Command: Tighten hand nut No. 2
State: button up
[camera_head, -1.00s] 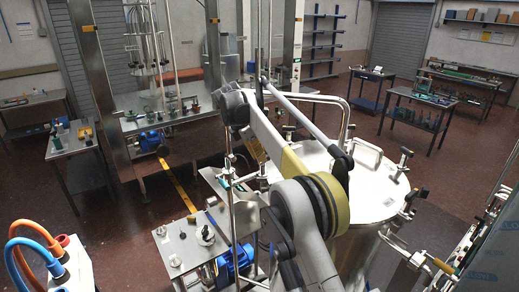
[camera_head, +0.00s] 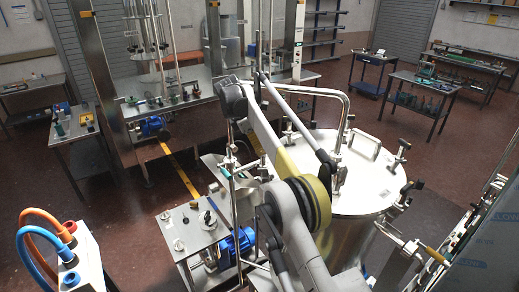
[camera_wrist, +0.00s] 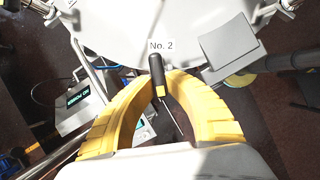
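In the wrist view, the hand nut labelled No. 2 (camera_wrist: 156,68) shows a black handle near the rim of the steel tank lid (camera_wrist: 130,30). My gripper (camera_wrist: 160,82) has yellow, curved fingers whose tips come together closely on both sides of this handle. It looks shut on the handle, though the contact itself is partly hidden. The nut's lower part runs back between the fingers. In the head view, the tank lid (camera_head: 362,182) carries several black-handled clamps on its rim. My arm hides part of the lid there, and my gripper cannot be made out.
A small steel table (camera_head: 190,225) with fittings stands left of the tank. A grey box with a lit display (camera_wrist: 78,98) sits left of my gripper. A flat grey plate (camera_wrist: 228,48) is at upper right. A white unit with orange and blue hoses (camera_head: 75,255) stands front left.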

jog(key=o, duration=0.4)
jog(key=shift+o, duration=0.2)
